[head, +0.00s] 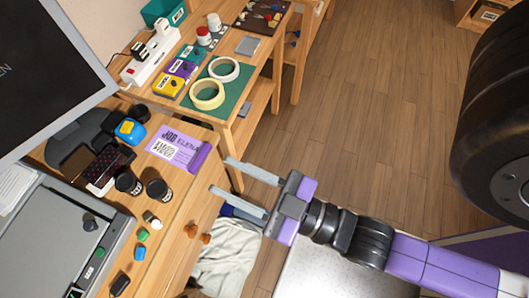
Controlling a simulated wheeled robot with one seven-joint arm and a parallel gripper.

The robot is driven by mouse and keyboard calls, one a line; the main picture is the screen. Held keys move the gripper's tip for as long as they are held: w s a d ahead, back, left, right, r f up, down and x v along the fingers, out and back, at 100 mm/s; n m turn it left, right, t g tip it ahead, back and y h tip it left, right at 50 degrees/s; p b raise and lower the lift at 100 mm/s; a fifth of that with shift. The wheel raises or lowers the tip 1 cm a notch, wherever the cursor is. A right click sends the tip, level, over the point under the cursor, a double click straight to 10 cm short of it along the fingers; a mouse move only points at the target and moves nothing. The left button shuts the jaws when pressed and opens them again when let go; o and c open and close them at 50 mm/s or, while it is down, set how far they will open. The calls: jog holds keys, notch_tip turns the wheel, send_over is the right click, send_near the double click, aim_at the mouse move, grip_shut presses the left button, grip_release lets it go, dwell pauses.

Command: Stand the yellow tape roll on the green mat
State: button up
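The pale yellow tape roll (207,105) lies flat, hole facing up, on the near-left part of the green mat (229,103) in the head view. A whiter tape roll (236,76) lies flat behind it on the same mat. The mat is on the wooden table at the upper middle. My gripper (222,176) is open, with its two grey fingers pointing left and spread wide. Nothing is between the fingers. It is nearer to me than the mat, beside the front desk's right edge, and apart from both rolls.
A yellow box (168,85), a purple box (183,68) and a power strip (152,59) stand left of the mat. A purple-edged paper (178,149), black cups (158,190) and small items crowd the front desk.

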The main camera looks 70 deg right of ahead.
jog(key=s+d+f+m+g, duration=0.2)
jog(key=s+d+f+g, duration=0.2)
jog(key=s+f, duration=0.2)
jog(key=shift+s+f+g, duration=0.2)
jog(key=shift+s+g, duration=0.2)
jog(key=shift+s, duration=0.85)
